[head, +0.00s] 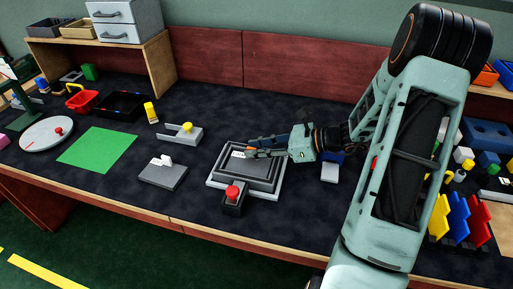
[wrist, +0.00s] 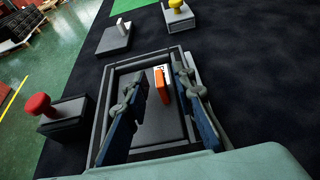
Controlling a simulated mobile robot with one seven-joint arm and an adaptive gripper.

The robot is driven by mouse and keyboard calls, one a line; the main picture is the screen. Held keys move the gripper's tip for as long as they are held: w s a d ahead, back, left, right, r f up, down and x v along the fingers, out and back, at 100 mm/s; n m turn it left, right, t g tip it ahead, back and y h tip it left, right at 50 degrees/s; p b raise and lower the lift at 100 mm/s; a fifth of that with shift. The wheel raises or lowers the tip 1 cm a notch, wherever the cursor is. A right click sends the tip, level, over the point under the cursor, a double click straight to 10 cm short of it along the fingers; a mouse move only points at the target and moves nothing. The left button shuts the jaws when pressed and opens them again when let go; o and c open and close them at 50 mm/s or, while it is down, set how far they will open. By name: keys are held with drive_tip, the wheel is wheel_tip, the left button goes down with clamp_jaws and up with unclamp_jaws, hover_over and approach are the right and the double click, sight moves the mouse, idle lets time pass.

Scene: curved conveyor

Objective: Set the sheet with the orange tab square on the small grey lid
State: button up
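An orange tab (wrist: 162,86) stands between the fingers of my gripper (wrist: 160,76) in the wrist view, with a white patch with dark marks just beyond it. My gripper (head: 248,151) is low over a stepped grey stack (head: 217,181); its fingers are apart, with gaps on both sides of the tab. The tab appears to be on the dark flat top (wrist: 155,128) of this stack, inside a lighter grey rim. I cannot tell where the sheet's edges end and the small grey lid begins. The fingers hide part of the stack.
A grey block with a red button (head: 232,193) stands close in front of the stack. A grey block with a white handle (head: 167,160) and one with a yellow knob (head: 187,128) lie to the left. A green mat (head: 97,149) lies farther left. Dark table is clear between them.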

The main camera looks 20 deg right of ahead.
drive_tip(key=shift+d+r, duration=0.2)
drive_tip(key=shift+r, duration=0.15)
drive_tip(key=p+v, duration=0.1)
drive_tip(key=v, duration=1)
drive_tip(key=shift+s+d+p, duration=0.2)
drive_tip(key=shift+p, duration=0.15)
